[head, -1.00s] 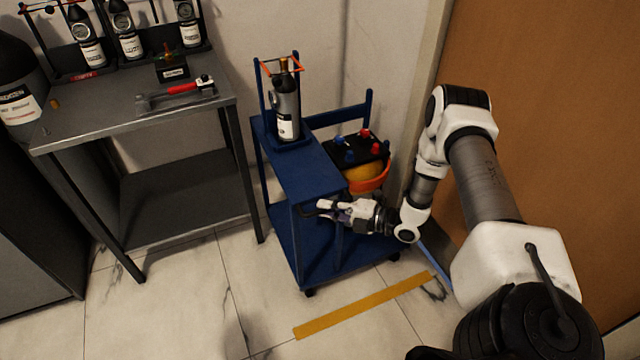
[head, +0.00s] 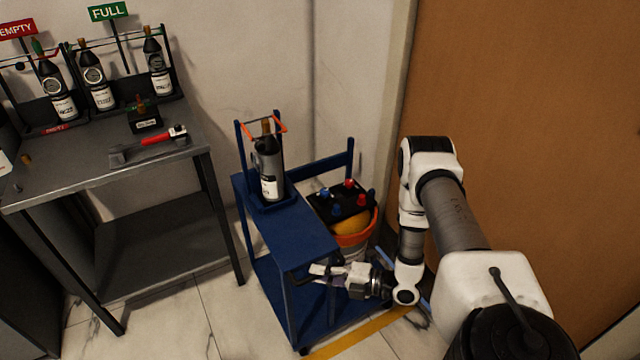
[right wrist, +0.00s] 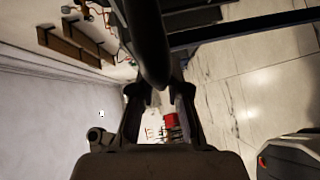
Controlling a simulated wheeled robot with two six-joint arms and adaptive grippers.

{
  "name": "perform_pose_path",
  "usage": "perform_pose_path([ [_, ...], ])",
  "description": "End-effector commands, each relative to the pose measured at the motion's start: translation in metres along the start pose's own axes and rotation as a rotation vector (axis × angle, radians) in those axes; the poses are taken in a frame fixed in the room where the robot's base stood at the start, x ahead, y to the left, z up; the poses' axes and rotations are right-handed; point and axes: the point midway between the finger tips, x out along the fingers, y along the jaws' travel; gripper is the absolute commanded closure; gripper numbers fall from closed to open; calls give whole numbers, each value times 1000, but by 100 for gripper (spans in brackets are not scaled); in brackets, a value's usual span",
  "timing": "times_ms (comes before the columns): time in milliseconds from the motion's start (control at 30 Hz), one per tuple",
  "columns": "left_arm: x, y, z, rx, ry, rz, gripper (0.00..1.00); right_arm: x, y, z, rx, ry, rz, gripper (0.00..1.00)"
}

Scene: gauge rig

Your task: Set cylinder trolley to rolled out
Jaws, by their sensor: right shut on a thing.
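The blue cylinder trolley (head: 310,238) stands on the tiled floor right of the grey table in the head view. A dark gas cylinder (head: 269,172) with a white label stands upright on its top, by an orange-red bracket. My right gripper (head: 318,270) is at the trolley's near end, just below the top shelf. It is shut on a dark bar (right wrist: 150,40), which runs between the fingers in the right wrist view; this appears to be the trolley's handle. The exact grip is small in the head view. My left gripper is out of view.
Yellow floor tape (head: 365,333) runs along the trolley's near end. An orange-rimmed bucket (head: 358,238) stands right of the trolley, close to my right arm. The grey table (head: 70,188) is left, holding several cylinders. A brown door (head: 530,120) is at right.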

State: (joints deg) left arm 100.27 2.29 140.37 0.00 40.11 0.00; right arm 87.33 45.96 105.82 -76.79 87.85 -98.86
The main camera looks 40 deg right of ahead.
Motion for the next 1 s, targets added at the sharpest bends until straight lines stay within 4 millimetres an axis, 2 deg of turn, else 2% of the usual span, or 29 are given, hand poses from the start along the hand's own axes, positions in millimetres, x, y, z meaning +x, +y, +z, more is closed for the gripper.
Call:
perform_pose_path([
  [67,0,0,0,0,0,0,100,0,-1,-1,1,2,-3,100],
  [100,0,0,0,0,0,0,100,0,-1,-1,1,2,-3,78],
  [167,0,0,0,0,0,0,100,0,-1,0,0,2,-3,59],
  [433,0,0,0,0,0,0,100,0,0,0,0,0,-1,59],
  [567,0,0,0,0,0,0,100,-9,0,1,0,-3,0,59],
  [667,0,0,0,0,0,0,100,-27,0,2,1,-6,0,59],
  [900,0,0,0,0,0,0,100,-89,0,2,1,-8,1,59],
  [1000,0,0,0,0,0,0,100,-106,0,2,0,-5,1,59],
])
